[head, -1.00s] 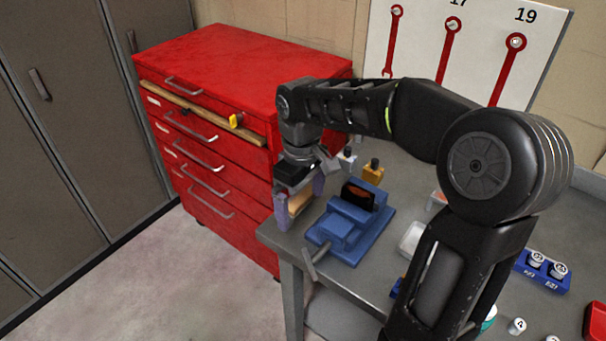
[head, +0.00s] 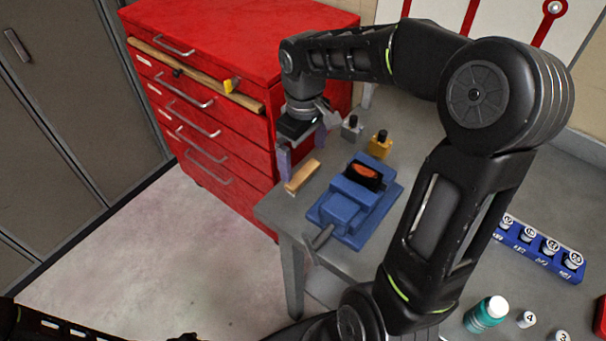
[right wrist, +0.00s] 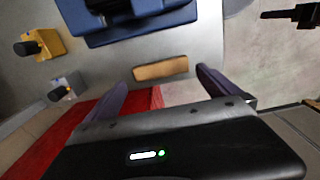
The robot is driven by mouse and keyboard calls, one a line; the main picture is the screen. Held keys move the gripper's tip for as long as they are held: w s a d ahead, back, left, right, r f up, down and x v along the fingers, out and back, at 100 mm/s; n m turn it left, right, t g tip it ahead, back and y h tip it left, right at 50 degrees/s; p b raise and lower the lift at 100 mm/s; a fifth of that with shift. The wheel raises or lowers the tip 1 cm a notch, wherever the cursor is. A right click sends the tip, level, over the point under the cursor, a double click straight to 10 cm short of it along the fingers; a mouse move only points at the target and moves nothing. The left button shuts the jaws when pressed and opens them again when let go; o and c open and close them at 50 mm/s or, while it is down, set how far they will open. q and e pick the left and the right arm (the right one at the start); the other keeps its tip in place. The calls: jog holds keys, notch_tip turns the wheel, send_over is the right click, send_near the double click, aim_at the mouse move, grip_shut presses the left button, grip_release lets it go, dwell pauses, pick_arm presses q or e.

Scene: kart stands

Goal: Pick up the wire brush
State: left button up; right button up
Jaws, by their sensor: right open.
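The wire brush shows as a wooden block (head: 302,176) lying on the left end of the grey workbench, beside the blue vise. Its bristles are not visible. My right gripper (head: 301,153) is open and empty, with its purple fingers just above and behind the block. In the right wrist view the block (right wrist: 160,69) lies crosswise just beyond the gap between the open fingers (right wrist: 162,80), apart from both.
The blue vise (head: 345,207) stands close to the right of the block. The red drawer cabinet (head: 225,45) is close on the left. A blue socket rail (head: 540,248) lies at the right.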

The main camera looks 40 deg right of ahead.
aim_at(303, 173)
jog(key=shift+f+p, duration=0.6)
jog(key=shift+f, duration=2.05)
jog(key=shift+a, duration=0.1)
jog(key=c, duration=1)
